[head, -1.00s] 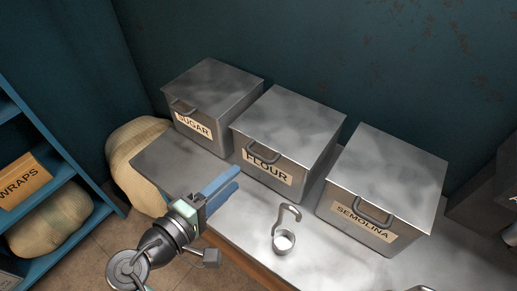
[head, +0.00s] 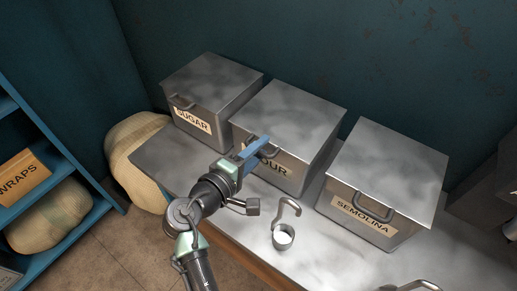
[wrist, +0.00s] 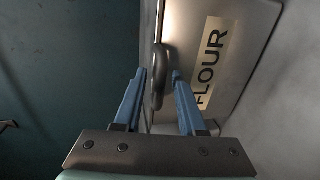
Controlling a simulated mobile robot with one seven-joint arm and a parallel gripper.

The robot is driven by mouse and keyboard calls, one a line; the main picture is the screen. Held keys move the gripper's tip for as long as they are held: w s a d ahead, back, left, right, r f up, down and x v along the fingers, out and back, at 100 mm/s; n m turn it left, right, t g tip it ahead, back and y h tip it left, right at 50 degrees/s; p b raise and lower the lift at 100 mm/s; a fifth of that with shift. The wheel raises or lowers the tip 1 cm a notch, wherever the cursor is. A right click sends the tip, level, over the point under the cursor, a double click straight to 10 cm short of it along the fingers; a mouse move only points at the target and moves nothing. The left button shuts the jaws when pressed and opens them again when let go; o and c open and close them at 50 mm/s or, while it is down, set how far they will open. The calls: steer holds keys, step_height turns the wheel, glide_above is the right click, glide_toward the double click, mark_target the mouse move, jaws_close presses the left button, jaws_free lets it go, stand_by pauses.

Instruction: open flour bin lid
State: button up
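The flour bin (head: 290,118) is a grey metal box in the middle of the row, with its lid down. Its FLOUR label (wrist: 209,58) shows whole in the wrist view and is partly covered by my fingers in the head view. My gripper (head: 262,144) is at the bin's front, at the lid handle. In the wrist view, the curved handle (wrist: 158,78) lies between my two blue fingertips (wrist: 160,74). The fingers are apart, with a small gap visible on either side of the handle, so the gripper is open and holds nothing.
The sugar bin (head: 212,84) stands close on the left and the semolina bin (head: 388,165) on the right, both lids down. A metal scoop with a hooked handle (head: 284,236) stands on the metal counter (head: 330,262) in front. A blue shelf (head: 75,215) is far left.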

jaws_close()
steer(key=shift+s+f, duration=0.15)
steer(key=shift+f, duration=0.15)
stand_by(0.9)
